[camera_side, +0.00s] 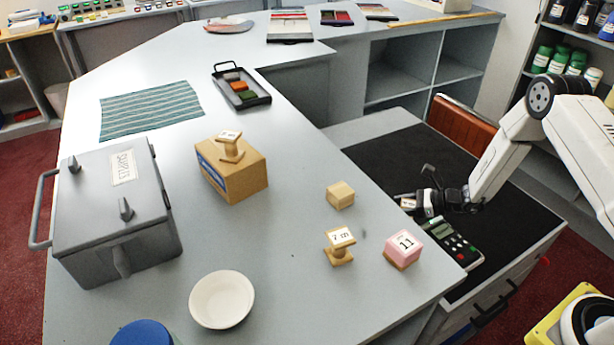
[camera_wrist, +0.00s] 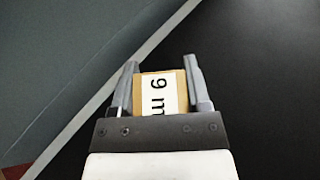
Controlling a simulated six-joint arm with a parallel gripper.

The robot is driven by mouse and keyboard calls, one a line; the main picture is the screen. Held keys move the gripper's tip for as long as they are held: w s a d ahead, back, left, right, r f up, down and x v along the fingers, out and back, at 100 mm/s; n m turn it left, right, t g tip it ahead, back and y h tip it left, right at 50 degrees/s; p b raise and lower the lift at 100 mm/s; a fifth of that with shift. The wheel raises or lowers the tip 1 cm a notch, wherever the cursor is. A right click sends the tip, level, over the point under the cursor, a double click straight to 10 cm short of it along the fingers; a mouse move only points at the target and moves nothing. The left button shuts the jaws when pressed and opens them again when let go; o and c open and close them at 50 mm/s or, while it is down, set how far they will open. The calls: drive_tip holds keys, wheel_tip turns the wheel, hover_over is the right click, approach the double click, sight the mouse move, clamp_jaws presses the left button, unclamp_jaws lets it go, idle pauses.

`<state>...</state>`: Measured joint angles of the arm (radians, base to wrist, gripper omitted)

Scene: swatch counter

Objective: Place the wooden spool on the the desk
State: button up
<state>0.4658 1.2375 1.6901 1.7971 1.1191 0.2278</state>
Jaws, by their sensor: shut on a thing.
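My gripper (camera_side: 420,203) is shut on a wooden spool (camera_wrist: 176,83) with a white "9 m" label. The wrist view shows the spool between my two fingers (camera_wrist: 160,68). In the side view only a bit of its label (camera_side: 408,203) shows beside the jaws. I hold it over the black surface just right of the desk edge; its height above that is unclear. The grey desk (camera_side: 290,270) spreads to the left. A second wooden spool, marked "7 m" (camera_side: 340,254), stands upright on the desk. A third spool (camera_side: 230,150) stands on a cardboard box.
A card terminal (camera_side: 455,245) lies close below my gripper. A plain wooden block (camera_side: 340,195) and a pink-topped block marked 11 (camera_side: 403,250) sit near the desk edge. The cardboard box (camera_side: 245,180), white bowl (camera_side: 222,300) and grey case (camera_side: 100,215) are further left. Clear desk lies between.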

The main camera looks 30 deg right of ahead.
drive_tip(key=shift+f, duration=0.45)
drive_tip(key=shift+f, duration=0.15)
drive_tip(key=o, duration=1.3)
drive_tip(key=shift+c, duration=0.2)
drive_tip(key=shift+r, duration=0.2)
drive_tip(key=v, duration=1.2)
drive_tip(key=shift+f, duration=0.1)
